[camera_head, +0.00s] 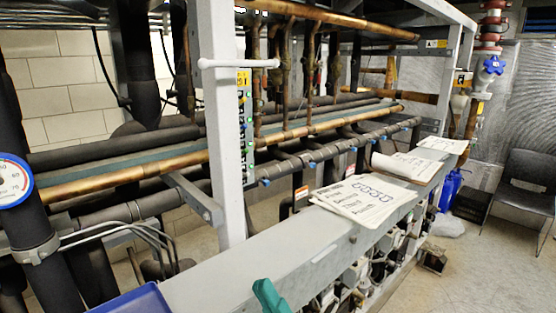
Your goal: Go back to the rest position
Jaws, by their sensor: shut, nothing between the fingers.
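My gripper is not in view, and no part of my arm can be made out for sure. The compressor rack fills the left and middle of the head view, with a grey upright post (222,130) and a long grey ledge (240,268) running from the bottom towards the back right. A teal object (270,296) stands up at the bottom edge, in front of the ledge; its lower part is cut off. A blue tray or bin (132,302) shows only its corner at the bottom left.
Printed papers (365,200) lie on the ledge, and more sheets (408,165) lie farther back. Copper pipes (120,178) and dark pipes cross behind the post. A round gauge (12,181) is at the left edge. A black chair (525,180) stands right, beside open floor (480,265).

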